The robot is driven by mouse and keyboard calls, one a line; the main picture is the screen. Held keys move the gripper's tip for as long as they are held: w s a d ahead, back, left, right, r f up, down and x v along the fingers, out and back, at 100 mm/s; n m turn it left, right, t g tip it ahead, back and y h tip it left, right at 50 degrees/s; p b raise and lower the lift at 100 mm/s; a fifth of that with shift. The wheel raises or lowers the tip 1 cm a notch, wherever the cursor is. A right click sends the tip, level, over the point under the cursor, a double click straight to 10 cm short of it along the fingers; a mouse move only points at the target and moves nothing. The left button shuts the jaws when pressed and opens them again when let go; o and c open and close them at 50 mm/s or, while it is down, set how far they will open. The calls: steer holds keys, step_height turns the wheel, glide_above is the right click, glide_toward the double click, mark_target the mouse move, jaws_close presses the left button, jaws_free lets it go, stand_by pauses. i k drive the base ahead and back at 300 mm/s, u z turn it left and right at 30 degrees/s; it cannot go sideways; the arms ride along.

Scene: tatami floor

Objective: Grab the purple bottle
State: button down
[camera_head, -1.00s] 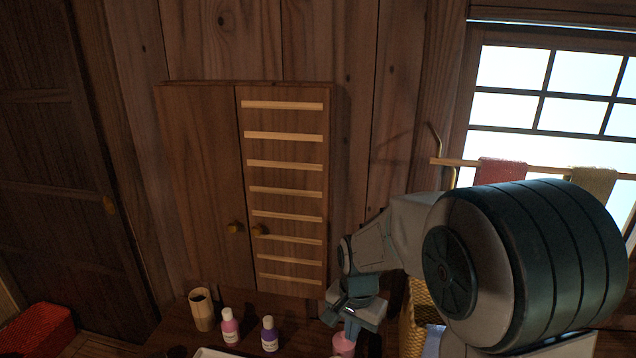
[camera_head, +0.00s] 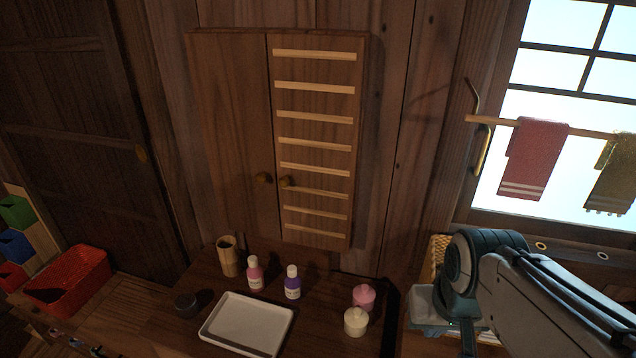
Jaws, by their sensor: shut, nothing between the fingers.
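The purple bottle (camera_head: 292,284) has a white cap and a pale label. It stands upright on the dark wooden counter (camera_head: 180,335), behind the white tray (camera_head: 248,325) and just right of a pink bottle (camera_head: 254,274). My gripper (camera_head: 440,320) is at the right, beyond the counter's right end and well apart from the purple bottle. It is shut with nothing in it; its fingertips are small and dim in this view.
A pink jar (camera_head: 363,296) and a cream jar (camera_head: 355,321) stand between the purple bottle and my gripper. A wooden cup (camera_head: 229,256) and a dark jar (camera_head: 186,305) stand at the left. A wall cabinet (camera_head: 230,140) hangs above; a red basket (camera_head: 68,281) is far left.

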mark_target(293, 288)
steer(key=k, duration=0.5)
steer(key=u, duration=2.3)
steer(key=i, duration=1.35)
steer(key=z, duration=3.55)
